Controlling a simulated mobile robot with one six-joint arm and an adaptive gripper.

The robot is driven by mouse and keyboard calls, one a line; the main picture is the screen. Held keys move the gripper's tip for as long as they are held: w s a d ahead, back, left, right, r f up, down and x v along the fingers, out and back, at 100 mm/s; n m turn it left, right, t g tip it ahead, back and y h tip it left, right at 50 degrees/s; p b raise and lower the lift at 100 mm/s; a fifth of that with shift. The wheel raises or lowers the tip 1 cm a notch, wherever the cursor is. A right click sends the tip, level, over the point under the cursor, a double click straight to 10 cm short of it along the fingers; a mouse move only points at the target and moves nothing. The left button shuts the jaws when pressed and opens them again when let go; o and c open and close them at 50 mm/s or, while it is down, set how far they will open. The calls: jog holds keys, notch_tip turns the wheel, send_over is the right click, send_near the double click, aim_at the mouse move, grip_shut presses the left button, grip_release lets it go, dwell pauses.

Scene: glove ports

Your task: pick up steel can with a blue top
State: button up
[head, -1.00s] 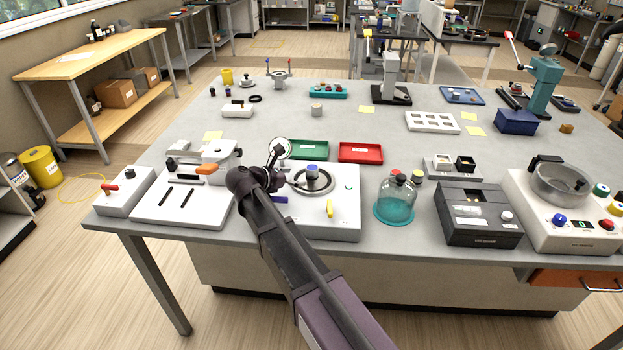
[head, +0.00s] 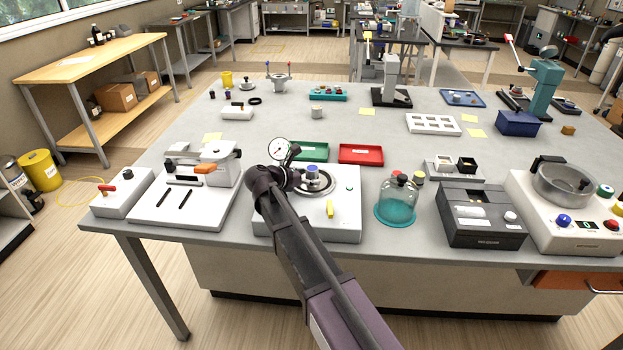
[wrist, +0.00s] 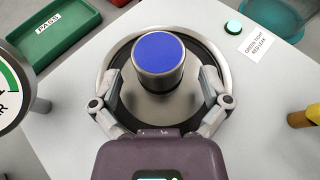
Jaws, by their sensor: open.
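The steel can with a blue top (wrist: 158,60) stands upright in the round dark recess of a white machine, ringed by a metal rim (wrist: 222,55). In the head view its blue top (head: 312,168) shows just beyond my arm's end. My gripper (wrist: 160,84) is open, with one finger on the left and one on the right of the can. I cannot tell whether the fingers touch it. In the head view my gripper is mostly hidden behind my own wrist.
A dial gauge (head: 279,148) stands left of the can on the white machine (head: 345,215). A green tray (head: 308,151) and a red tray (head: 360,154) lie behind. A yellow handle (head: 330,209) is in front, and a glass dome (head: 396,203) stands to the right.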

jog(key=shift+w+d+f, duration=0.15)
jog(key=shift+w+d, duration=0.1)
dwell(0.4)
grip_shut()
